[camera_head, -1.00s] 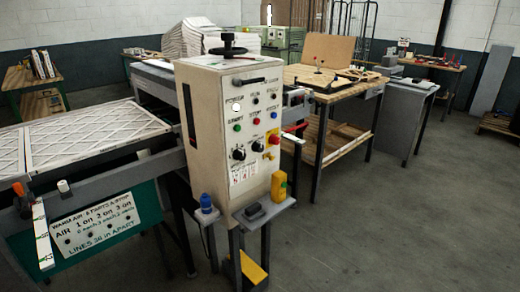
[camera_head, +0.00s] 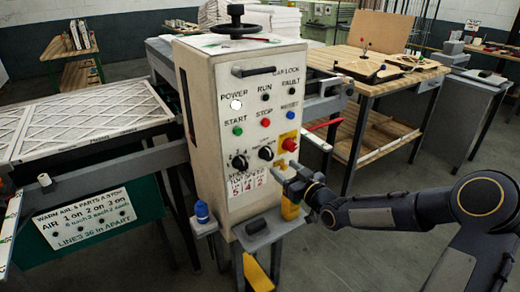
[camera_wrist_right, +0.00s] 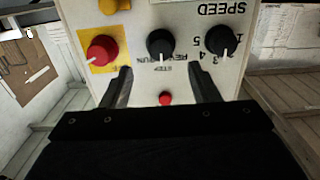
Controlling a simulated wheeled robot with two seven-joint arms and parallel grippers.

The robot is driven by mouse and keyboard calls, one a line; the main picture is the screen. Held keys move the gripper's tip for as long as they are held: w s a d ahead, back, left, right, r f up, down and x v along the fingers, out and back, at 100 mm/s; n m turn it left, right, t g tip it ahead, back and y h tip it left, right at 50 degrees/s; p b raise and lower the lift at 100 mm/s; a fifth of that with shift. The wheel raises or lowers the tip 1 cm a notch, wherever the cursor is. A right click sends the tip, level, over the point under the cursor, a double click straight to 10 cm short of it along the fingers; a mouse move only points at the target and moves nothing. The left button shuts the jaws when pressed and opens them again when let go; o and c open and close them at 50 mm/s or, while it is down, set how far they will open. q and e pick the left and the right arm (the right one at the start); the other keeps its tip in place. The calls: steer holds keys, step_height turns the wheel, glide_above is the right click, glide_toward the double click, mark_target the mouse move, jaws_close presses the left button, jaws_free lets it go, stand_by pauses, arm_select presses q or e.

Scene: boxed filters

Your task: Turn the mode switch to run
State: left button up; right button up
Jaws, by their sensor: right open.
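The mode switch is a black knob (camera_head: 266,153) low on the front of the cream control box (camera_head: 240,130). In the right wrist view, which is upside down, the mode switch (camera_wrist_right: 160,44) has a pale pointer mark facing small labels below it, including STEP and RUN. My right gripper (camera_head: 282,176) is in front of the panel, just below and right of the switch in the head view. In the right wrist view its two fingers (camera_wrist_right: 160,82) are spread on either side of the switch's column, with nothing between them. My left gripper is out of view.
A red emergency knob (camera_head: 289,144) is close right of the switch, the speed knob (camera_head: 240,162) close left. The red STOP button (camera_head: 265,122) is above. A blue-capped bottle (camera_head: 202,212) and a yellow item (camera_head: 291,206) stand below. A wooden bench (camera_head: 375,90) is behind.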

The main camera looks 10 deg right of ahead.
mark_target(270, 157)
steer(key=p+x, duration=0.1)
steer(key=x, duration=0.6)
steer(key=shift+r+p, duration=0.2)
steer(key=shift+p, duration=0.15)
steer(key=shift+w+a+f, duration=0.1)
steer(key=shift+w+a, duration=0.1)
steer(key=shift+w, duration=0.3)
steer(key=c, duration=0.9)
